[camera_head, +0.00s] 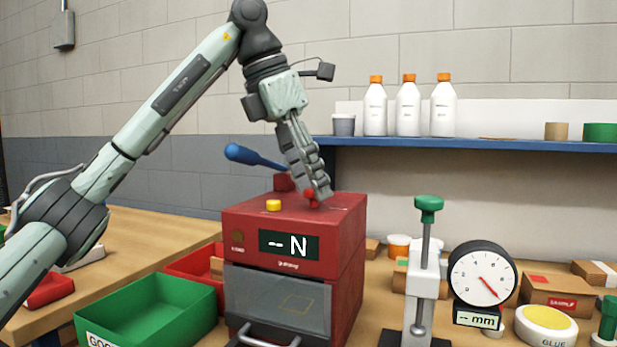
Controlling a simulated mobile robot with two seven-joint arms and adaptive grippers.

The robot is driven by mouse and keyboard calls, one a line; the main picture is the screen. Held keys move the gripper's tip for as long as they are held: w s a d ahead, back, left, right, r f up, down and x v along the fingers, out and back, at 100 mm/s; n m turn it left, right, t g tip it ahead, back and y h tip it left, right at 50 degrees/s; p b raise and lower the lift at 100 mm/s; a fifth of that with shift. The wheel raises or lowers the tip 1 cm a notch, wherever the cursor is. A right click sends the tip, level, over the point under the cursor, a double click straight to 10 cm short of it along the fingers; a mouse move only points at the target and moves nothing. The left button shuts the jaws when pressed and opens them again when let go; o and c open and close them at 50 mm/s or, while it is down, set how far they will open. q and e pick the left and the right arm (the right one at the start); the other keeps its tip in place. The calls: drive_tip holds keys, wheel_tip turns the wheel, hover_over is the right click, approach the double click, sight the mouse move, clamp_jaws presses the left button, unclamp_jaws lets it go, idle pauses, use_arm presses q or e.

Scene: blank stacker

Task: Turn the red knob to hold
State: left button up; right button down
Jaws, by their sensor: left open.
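The red knob (311,195) is on the top of the red machine (345,245), toward its right side, and is mostly hidden by my left gripper. My left gripper (317,194) comes down from above with its fingertips at the knob. It is open, with its fingers around or beside the knob; I cannot tell whether they touch it. The knob's marks, including any hold position, are too small to read. A yellow button (273,205) is left of the knob on the same top. The display (289,245) reads "-- N". My right gripper is not in view.
A blue-handled lever (255,156) sticks out behind the machine's top, close to my left gripper. A green bin (150,305) and a red bin (195,270) stand left of the machine. A green-topped stand (428,205) and a dial gauge (482,273) stand right. A blue shelf (470,145) holds bottles.

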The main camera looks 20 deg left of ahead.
use_arm(q)
drive_tip(key=shift+c, duration=0.2)
clamp_jaws()
drive_tip(key=shift+n, duration=0.4)
drive_tip(key=n+t+y, duration=0.1)
drive_tip(key=n, duration=0.2)
drive_tip(key=shift+s+d+n, duration=0.1)
drive_tip(key=shift+d+n, duration=0.05)
drive_tip(key=shift+n, duration=0.25)
drive_tip(key=n+y, duration=0.1)
drive_tip(key=n, duration=0.1)
drive_tip(key=n+y, duration=0.1)
drive_tip(key=n, duration=0.1)
drive_tip(key=shift+d+r+t, duration=0.1)
drive_tip(key=shift+d+t, duration=0.1)
drive_tip(key=shift+t, duration=0.1)
drive_tip(key=n+y, duration=0.1)
drive_tip(key=n, duration=0.4)
drive_tip(key=shift+d+y, duration=0.2)
drive_tip(key=shift+y, duration=0.2)
drive_tip(key=n+g+y, duration=0.1)
drive_tip(key=n, duration=0.3)
drive_tip(key=shift+d, duration=0.1)
drive_tip(key=shift+n, duration=0.3)
